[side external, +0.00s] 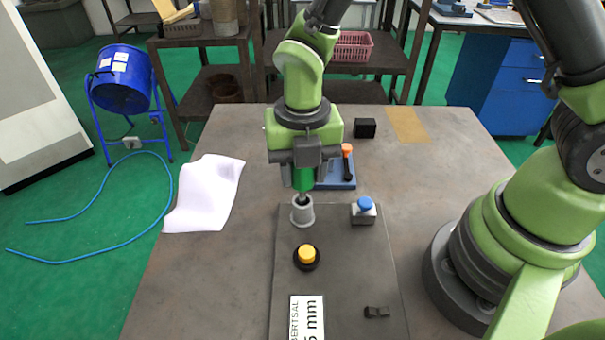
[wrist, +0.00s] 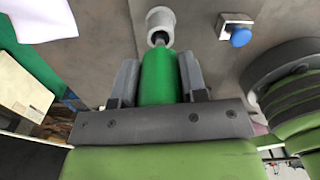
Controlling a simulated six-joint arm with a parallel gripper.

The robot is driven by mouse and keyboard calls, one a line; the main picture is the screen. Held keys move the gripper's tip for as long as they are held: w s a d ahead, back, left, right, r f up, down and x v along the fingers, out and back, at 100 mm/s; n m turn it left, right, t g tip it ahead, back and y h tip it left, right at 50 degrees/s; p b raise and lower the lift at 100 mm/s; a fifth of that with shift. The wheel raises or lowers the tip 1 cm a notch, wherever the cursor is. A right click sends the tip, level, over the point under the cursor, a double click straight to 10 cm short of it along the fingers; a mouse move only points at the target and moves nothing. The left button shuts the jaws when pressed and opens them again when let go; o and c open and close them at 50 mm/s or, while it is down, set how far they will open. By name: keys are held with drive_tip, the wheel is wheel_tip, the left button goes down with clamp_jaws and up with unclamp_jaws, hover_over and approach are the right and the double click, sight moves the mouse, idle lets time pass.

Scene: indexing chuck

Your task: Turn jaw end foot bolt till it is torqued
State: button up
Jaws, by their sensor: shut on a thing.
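My gripper (side external: 303,175) is shut on the green handle (side external: 302,182) of an upright driver. The handle also shows between both fingers in the wrist view (wrist: 160,76). The driver's thin metal shaft (wrist: 159,40) points down into a grey round collar (side external: 302,212) at the far left corner of a dark plate (side external: 345,255). The collar also shows in the wrist view (wrist: 160,20). The shaft's tip is hidden inside the collar. No bolt head shows, so I cannot tell whether the tip sits on one.
A yellow button (side external: 306,253) on a black base, a blue button (side external: 365,203) on a grey block and a small black part (side external: 376,312) are on the plate. A blue stand (side external: 337,178) with an orange-topped piece and a black cube (side external: 365,128) stand behind. Paper (side external: 205,190) lies left.

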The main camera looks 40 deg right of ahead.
drive_tip(key=r, duration=0.7)
drive_tip(key=shift+w+d+r, duration=0.25)
drive_tip(key=shift+w+d, duration=0.05)
drive_tip(key=w+d+f+m, duration=0.3)
drive_tip(key=w+d+f, duration=0.1)
drive_tip(key=d+f, duration=0.2)
drive_tip(key=shift+w+d+f, duration=0.2)
drive_tip(key=shift+d+f, duration=0.1)
drive_tip(key=shift+f, duration=0.2)
drive_tip(key=shift+f, duration=0.85)
drive_tip(key=shift+o, duration=1)
clamp_jaws()
drive_tip(key=shift+m, duration=1.7)
